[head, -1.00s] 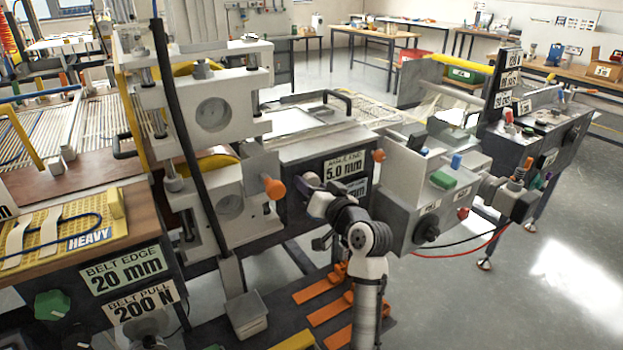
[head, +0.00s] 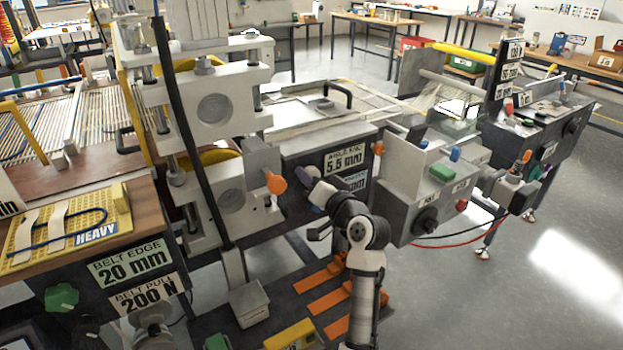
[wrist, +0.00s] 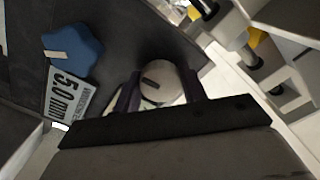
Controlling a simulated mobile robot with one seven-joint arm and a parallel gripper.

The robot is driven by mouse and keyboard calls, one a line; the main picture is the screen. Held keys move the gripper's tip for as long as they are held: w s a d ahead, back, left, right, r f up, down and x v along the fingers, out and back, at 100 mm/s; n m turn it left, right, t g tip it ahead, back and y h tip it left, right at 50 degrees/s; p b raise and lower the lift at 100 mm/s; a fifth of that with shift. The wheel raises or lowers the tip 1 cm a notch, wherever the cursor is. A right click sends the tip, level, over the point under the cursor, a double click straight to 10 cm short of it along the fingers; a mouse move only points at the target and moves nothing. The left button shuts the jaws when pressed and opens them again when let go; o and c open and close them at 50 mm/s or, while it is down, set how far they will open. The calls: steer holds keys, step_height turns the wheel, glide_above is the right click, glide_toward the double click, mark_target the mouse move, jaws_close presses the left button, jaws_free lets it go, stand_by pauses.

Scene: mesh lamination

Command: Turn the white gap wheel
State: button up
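The white gap wheel (wrist: 160,82) is a round pale knob with a dark slot on the dark machine front in the wrist view. My gripper (wrist: 158,92) has its dark purple fingers on both sides of the wheel, seemingly closed on it. In the head view my gripper (head: 312,193) reaches the dark panel left of the label sign, and the wheel is largely hidden there. The upper sign (head: 345,159) reads 5.5 mm. The lower sign (head: 355,180) is partly covered in the head view; a sign (wrist: 68,92) in the wrist view reads 5.0 mm.
A blue lobed knob (wrist: 72,52) sits beside the wheel. Orange knobs (head: 275,183) (head: 378,149) flank the panel. A grey control box (head: 430,200) stands right of my arm. Orange bars (head: 320,275) lie low beneath. Open floor is at the right.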

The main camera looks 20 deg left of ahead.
steer(key=o, duration=0.4)
steer(key=shift+o, duration=0.2)
steer(key=b+v, duration=0.3)
steer(key=v, duration=1.1)
